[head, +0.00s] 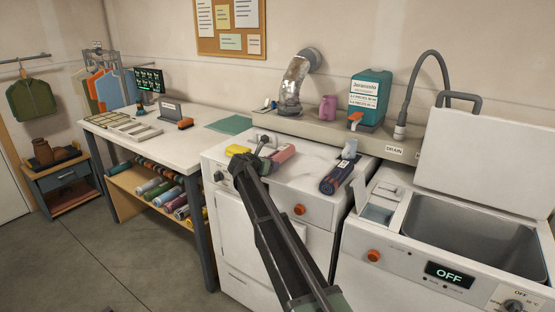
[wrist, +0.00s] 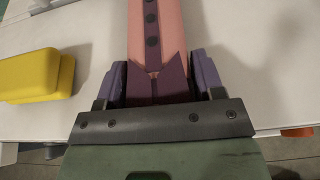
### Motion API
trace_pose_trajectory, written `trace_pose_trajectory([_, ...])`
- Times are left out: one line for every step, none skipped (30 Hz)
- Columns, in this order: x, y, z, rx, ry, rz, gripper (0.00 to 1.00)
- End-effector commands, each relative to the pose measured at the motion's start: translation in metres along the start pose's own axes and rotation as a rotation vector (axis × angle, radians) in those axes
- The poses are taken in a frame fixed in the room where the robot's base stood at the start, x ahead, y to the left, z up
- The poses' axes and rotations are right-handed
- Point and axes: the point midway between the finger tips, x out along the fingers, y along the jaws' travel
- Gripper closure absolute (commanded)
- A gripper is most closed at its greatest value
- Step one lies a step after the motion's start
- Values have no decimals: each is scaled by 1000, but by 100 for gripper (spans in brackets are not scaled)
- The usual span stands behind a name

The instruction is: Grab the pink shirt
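The pink shirt (wrist: 153,30) is a narrow rolled or folded bundle with dark buttons and a purple collar. It lies on top of the white washer-like machine, and its pink end shows in the head view (head: 283,153). My gripper (wrist: 155,88) is at the collar end, with one finger on each side of it. The fingers are very close to the collar or touching it; I cannot tell whether they press on it. In the head view my arm hides part of this spot.
A yellow block (wrist: 30,75) lies left of the shirt. A dark rolled garment (head: 337,177) lies to the right on the same white machine (head: 225,195). A shelf behind holds a pink jug (head: 327,107) and a teal detergent container (head: 370,98). An open-lidded washer (head: 400,250) stands at right.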

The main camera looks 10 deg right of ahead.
Motion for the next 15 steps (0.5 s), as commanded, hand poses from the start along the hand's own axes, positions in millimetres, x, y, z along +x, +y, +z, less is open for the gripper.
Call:
trace_pose_trajectory([0,0,0,0,0,0,46])
trace_pose_trajectory([0,0,0,0,0,0,50])
trace_pose_trajectory([0,0,0,0,0,0,57])
trace_pose_trajectory([0,0,0,0,0,0,61])
trace_pose_trajectory([0,0,0,0,0,0,66])
trace_pose_trajectory([0,0,0,0,0,0,68])
trace_pose_trajectory([0,0,0,0,0,0,68])
trace_pose_trajectory([0,0,0,0,0,0,68])
trace_pose_trajectory([0,0,0,0,0,0,68])
trace_pose_trajectory([0,0,0,0,0,0,68])
trace_pose_trajectory([0,0,0,0,0,0,68])
trace_pose_trajectory([0,0,0,0,0,0,68])
trace_pose_trajectory([-1,0,1,0,0,0,68])
trace_pose_trajectory([-1,0,2,0,0,0,68])
trace_pose_trajectory([-2,0,4,0,0,0,68])
